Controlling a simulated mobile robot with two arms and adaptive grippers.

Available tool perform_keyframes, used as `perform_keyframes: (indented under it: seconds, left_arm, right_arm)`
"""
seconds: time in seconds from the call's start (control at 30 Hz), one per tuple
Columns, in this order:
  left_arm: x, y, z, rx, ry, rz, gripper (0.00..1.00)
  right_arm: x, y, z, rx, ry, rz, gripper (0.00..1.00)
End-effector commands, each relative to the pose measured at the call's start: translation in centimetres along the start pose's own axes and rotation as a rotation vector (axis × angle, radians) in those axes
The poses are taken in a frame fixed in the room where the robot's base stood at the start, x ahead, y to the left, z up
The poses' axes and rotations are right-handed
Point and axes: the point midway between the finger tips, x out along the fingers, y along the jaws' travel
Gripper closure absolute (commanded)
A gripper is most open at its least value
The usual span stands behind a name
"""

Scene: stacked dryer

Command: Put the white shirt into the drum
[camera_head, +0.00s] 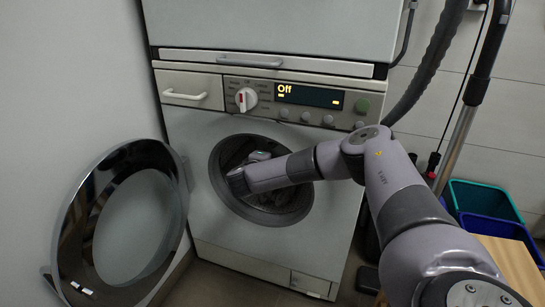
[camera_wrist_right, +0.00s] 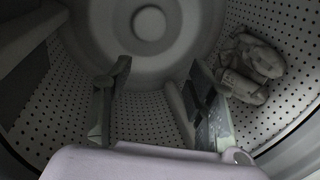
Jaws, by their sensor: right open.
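The drum shows in the right wrist view, a perforated metal wall (camera_wrist_right: 145,115) with a round back plate. A crumpled pale cloth, which looks like the white shirt (camera_wrist_right: 255,68), lies against the drum's wall at the right. My right gripper (camera_wrist_right: 158,64) is inside the drum, open, with its two fingers apart and nothing between them. The shirt is to the right of the fingers, apart from them. In the head view my right arm reaches into the round drum opening (camera_head: 285,203) and hides part of it. My left gripper is not in view.
The round glass door (camera_head: 125,225) stands wide open at the left, near the wall. The control panel (camera_head: 310,95) above the opening reads "Off". At the right are a teal bin (camera_head: 485,200), a blue bin (camera_head: 500,228) and a wooden surface (camera_head: 510,262).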

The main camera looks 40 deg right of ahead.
Motion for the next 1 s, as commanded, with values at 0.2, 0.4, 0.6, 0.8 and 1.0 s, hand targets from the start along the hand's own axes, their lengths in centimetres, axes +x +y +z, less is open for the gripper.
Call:
perform_keyframes:
  seconds: [0.2,0.4,0.6,0.8,1.0]
  left_arm:
    - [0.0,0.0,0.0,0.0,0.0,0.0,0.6]
    - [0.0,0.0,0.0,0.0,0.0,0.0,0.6]
    - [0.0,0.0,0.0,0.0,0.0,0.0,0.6]
    - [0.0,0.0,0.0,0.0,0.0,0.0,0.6]
    - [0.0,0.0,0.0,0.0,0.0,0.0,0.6]
  right_arm:
    - [-1.2,-0.1,-0.1,-0.001,0.003,-0.002,0.49]
    - [-5.2,-0.1,-0.1,-0.001,0.005,-0.002,0.49]
    - [-9.3,0.0,-0.1,-0.001,0.005,0.0,0.49]
    - [-11.6,0.0,-0.1,0.0,0.002,0.0,0.49]
    - [-12.0,0.0,0.0,0.001,0.0,0.001,0.49]
